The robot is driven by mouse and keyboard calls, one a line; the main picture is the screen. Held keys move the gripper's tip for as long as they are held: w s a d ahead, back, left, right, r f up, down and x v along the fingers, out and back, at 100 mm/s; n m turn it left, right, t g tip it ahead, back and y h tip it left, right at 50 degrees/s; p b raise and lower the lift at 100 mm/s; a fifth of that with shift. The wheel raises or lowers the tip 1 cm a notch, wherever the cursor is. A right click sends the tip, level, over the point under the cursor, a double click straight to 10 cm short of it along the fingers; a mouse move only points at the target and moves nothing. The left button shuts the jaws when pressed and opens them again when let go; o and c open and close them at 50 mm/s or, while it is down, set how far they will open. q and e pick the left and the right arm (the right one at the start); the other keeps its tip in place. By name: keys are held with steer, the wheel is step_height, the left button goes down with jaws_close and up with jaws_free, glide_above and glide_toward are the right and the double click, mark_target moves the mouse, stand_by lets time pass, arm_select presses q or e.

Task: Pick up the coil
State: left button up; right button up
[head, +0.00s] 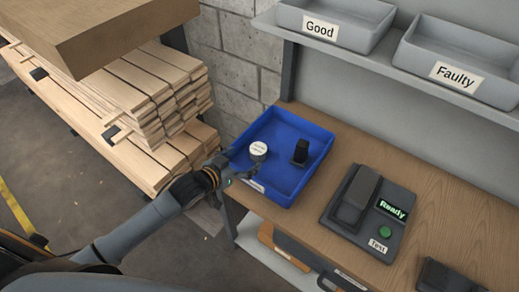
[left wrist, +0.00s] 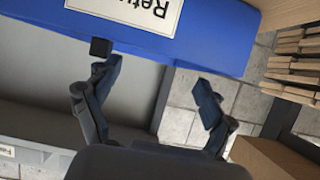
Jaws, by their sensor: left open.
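A blue tray (head: 318,137) on the wooden bench holds two small parts. One is a short white cylinder with printing on it (head: 258,149); the other is a black upright block with a narrower top (head: 300,152). The black one looks most like the coil, but I cannot tell for certain. My left gripper (head: 237,166) is open and empty at the tray's left front wall, close to the white cylinder and farther from the black part. In the left wrist view its spread fingers (left wrist: 155,75) face the blue tray wall (left wrist: 220,45) with a partly cut-off label. My right gripper is not visible.
A tester (head: 365,212) reading "Ready", with a green button, stands right of the tray. Bins marked Good (head: 340,28) and Faulty (head: 470,70) sit on the shelf above. Stacked planks (head: 150,100) and a brown box (head: 100,35) are at left.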

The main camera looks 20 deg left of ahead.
mark_target(259, 148)
arm_select(q)
steer(key=x, duration=0.3)
steer(key=shift+w+a+f, duration=0.15)
steer(key=shift+w, duration=0.15)
steer(key=shift+w+f+p, duration=0.15)
steer(key=shift+w+p, duration=0.15)
steer(key=shift+w, duration=0.05)
steer(key=x, duration=0.3)
steer(key=shift+w+a+f, duration=0.1)
steer(key=shift+f, duration=0.1)
steer(key=shift+w+f, duration=0.2)
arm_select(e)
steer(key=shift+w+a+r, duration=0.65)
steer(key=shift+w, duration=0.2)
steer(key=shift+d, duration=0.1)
arm_select(q)
steer(key=c, duration=1.4)
steer(key=shift+r, duration=0.1)
steer(key=shift+c, duration=0.7)
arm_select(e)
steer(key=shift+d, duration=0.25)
